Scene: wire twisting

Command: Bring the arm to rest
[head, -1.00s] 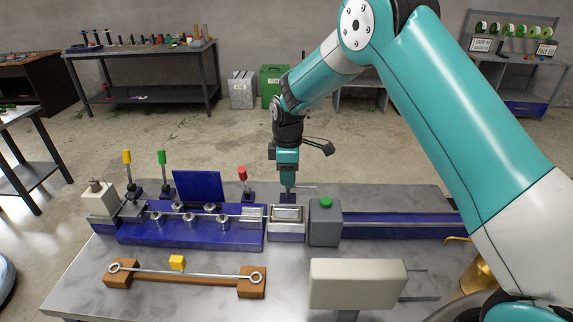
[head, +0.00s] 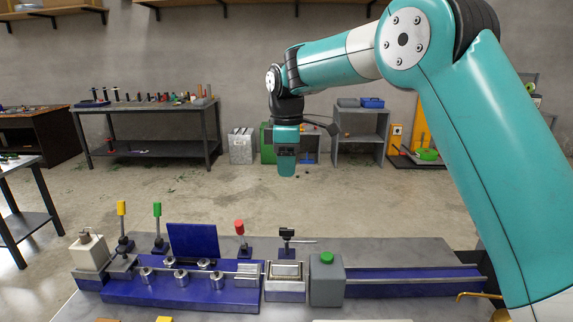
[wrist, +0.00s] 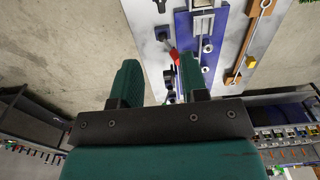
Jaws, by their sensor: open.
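My gripper (head: 287,170) hangs pointing down, high above the back edge of the workbench in the head view. It is clear of everything. In the wrist view its two green fingers (wrist: 160,82) stand wide apart with nothing between them. My teal arm stretches up from the right and then across to the left. A thin rod sticks out to the right of that lever.
A wooden holder (wrist: 251,45) shows in the wrist view. Air around the gripper is free.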

